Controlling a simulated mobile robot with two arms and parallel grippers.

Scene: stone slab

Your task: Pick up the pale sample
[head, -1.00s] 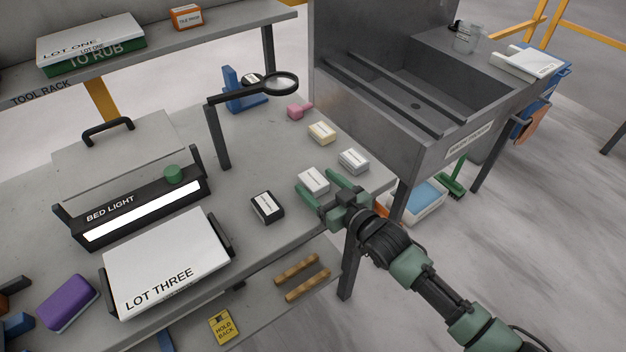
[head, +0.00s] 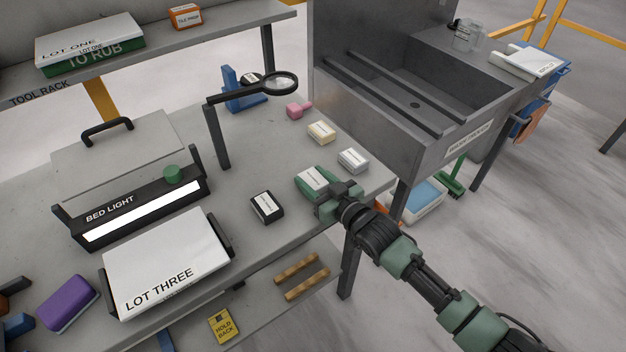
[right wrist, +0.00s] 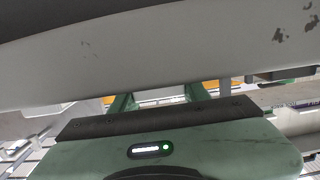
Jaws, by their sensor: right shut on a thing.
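A pale, near-white sample block (head: 314,178) with a label on top lies on the grey bench near its front right edge. My right gripper (head: 316,181) is shut on it, with a green finger along each side. The block appears still at bench level. In the right wrist view the green fingers (right wrist: 160,100) show only in part, and the block cannot be made out clearly. Other labelled samples stand close by: a light grey one (head: 353,161), a cream one (head: 321,133), a pink one (head: 295,111) and a black one (head: 267,207). My left gripper is not in view.
A magnifier on a stand (head: 280,84) rises behind the samples. The bed light box (head: 140,215) and the lot three board (head: 165,265) fill the bench's left. A grey sink (head: 375,135) stands right of the bench.

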